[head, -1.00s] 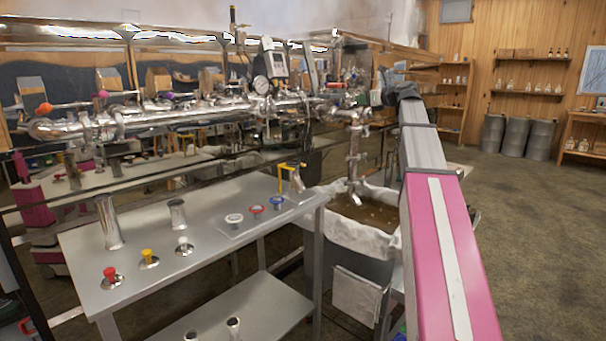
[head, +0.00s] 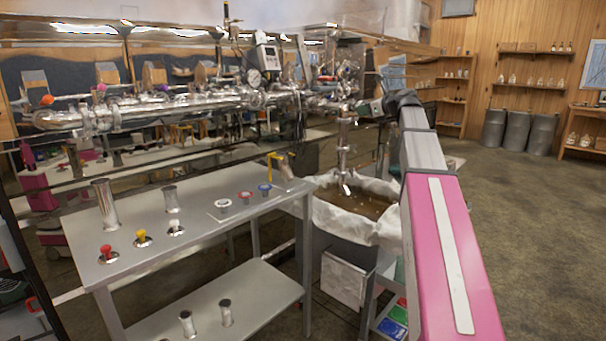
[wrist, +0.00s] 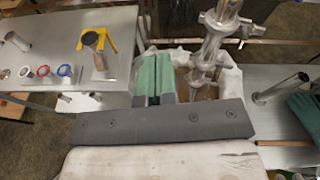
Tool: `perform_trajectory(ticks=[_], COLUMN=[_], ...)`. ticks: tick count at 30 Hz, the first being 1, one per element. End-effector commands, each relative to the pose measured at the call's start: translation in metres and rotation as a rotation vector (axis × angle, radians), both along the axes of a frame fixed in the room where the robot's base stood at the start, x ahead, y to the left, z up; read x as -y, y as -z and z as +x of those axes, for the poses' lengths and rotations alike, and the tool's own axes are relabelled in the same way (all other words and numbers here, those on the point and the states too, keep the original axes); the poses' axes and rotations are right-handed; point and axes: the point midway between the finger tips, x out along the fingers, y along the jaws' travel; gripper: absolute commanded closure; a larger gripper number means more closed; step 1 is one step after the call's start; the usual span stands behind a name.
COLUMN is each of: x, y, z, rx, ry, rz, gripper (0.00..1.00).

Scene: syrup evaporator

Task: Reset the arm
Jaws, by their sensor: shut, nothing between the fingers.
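My arm reaches forward along the right of the head view. My gripper (wrist: 154,60) shows in the wrist view as two green fingers side by side, closed together with nothing between them. It points out over the cloth-lined tub (wrist: 228,86), left of the steel valve pipe (wrist: 208,55). I cannot tell the gap between the fingers and the tub or pipe. In the head view my gripper (head: 370,107) is small, near the right end of the steel pipework, and its fingers are not clear there.
A steel table (head: 150,228) at the left holds steel cups, coloured valve caps and a yellow bracket (head: 276,166). The evaporator pipework (head: 180,108) runs behind it. The tub (head: 380,222) of brown liquid stands beside my arm. Open floor (head: 530,220) lies to the right.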

Motion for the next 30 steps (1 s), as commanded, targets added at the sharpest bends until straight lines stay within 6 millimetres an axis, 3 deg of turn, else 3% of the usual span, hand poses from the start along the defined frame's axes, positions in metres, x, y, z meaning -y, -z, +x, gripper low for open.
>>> perform_trajectory(ticks=[8,14,21,30], x=[-0.012,-0.026,-0.039,-0.047], y=[0.083,0.182,0.305,0.425], z=[-0.011,-0.035,-0.082,-0.157], rx=[0.045,0.099,0.179,0.282], ry=[-0.051,-0.161,-0.395,-0.779], rz=[-0.213,-0.481,-0.831,-1.170], gripper=[1.00,1.00,1.00,1.00])
